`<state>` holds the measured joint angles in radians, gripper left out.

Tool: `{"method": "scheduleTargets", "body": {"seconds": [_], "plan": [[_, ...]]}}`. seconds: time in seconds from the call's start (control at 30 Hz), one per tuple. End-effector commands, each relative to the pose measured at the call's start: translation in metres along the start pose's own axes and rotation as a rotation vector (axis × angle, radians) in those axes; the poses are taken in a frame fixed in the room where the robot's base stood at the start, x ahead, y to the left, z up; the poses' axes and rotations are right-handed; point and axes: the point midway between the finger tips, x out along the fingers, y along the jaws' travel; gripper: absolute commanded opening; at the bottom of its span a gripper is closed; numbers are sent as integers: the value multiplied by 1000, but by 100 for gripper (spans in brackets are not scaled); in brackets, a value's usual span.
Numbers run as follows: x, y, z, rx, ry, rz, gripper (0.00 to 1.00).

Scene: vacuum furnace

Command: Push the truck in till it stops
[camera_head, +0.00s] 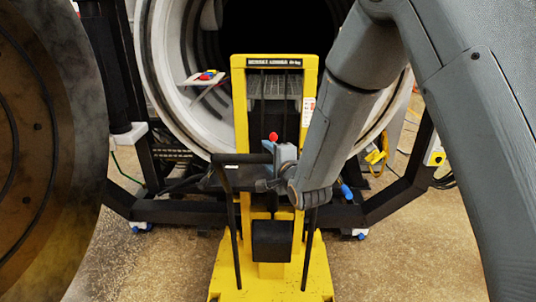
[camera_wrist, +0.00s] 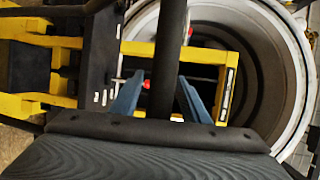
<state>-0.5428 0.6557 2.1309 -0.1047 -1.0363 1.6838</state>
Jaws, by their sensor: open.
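The truck is a yellow lift truck (camera_head: 239,110) with a tall mast, standing upright in front of the round furnace mouth (camera_head: 150,60). Its black handle bar (camera_head: 240,158) runs across the mast front, with a leg down each side. My gripper (camera_head: 268,182) is at the right part of this bar; my arm hides the bar's right end. In the wrist view, the blue-grey fingers of my gripper (camera_wrist: 160,78) are apart, one on each side of the dark bar (camera_wrist: 170,40). I cannot tell whether they touch it. The yellow mast frame (camera_wrist: 205,62) and the furnace opening (camera_wrist: 262,60) show beyond.
The round furnace door (camera_head: 45,140) stands open close on the left. A black support frame (camera_head: 390,200) on blue-wheeled feet spans under the furnace. A red knob (camera_head: 273,136) stands just above the bar. The speckled floor (camera_head: 410,255) at right is clear.

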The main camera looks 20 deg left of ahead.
Motion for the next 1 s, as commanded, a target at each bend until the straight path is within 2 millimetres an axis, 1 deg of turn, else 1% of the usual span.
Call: {"method": "scheduleTargets", "body": {"seconds": [0.2,0.27,0.4,0.47,0.67,0.87,1.0], "plan": [[0,0,1,0,-1,0,42],[0,0,1,0,-1,0,33],[0,0,1,0,-1,0,10],[0,0,1,0,-1,0,0],[1,0,0,0,-1,0,0],[12,-2,-5,-1,0,-4,0],[13,-4,-5,0,0,-3,0]]}}
